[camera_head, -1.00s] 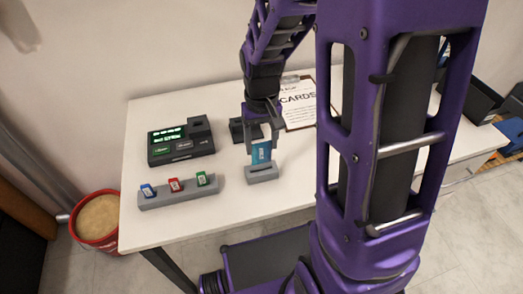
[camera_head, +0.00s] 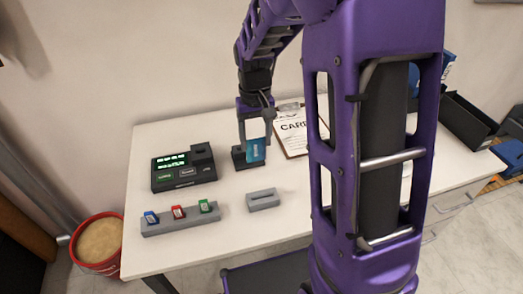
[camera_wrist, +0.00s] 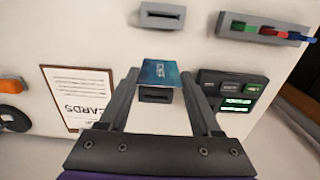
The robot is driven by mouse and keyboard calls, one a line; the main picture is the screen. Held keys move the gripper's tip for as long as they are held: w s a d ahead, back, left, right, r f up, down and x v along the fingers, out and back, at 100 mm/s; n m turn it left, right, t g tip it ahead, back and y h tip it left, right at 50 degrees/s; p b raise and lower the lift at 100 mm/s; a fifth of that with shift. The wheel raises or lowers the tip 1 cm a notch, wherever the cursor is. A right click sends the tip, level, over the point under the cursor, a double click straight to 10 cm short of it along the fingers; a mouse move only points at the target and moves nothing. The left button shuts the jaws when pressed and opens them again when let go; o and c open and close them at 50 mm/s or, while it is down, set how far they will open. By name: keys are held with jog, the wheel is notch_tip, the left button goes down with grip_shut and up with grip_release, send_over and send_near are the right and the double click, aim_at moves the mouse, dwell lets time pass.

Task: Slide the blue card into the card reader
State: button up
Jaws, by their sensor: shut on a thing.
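The blue card (camera_head: 256,151) is upright between the fingers of my gripper (camera_head: 255,138), which is shut on it. In the wrist view the blue card (camera_wrist: 160,72) shows at the fingertips of my gripper (camera_wrist: 160,80). A small dark block with a slot, seemingly the card reader (camera_head: 239,158), stands right by the card in the head view. In the wrist view its slotted face (camera_wrist: 155,95) shows just below the card. I cannot tell whether the card touches it. The grey card holder (camera_head: 264,199) stands empty nearer the front edge.
A black device with a lit green screen (camera_head: 183,170) stands to the left. A grey rack (camera_head: 181,219) holds a blue, a red and a green piece. A clipboard (camera_head: 292,141) lies behind, to the right. White table shows between these things.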

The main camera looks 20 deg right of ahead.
jog(key=w+f+p, duration=0.1)
jog(key=w+p, duration=0.2)
jog(key=w, duration=1)
notch_tip(320, 180, down, 6)
jog(key=b, duration=0.4)
jog(key=shift+s+f+b, duration=0.15)
jog(key=shift+f+b, duration=0.1)
jog(key=shift+b, duration=0.1)
jog(key=shift+f, duration=0.95)
dwell(1.5)
jog(key=o, duration=1.6)
jog(key=shift+c, duration=0.2)
jog(key=shift+r, duration=0.2)
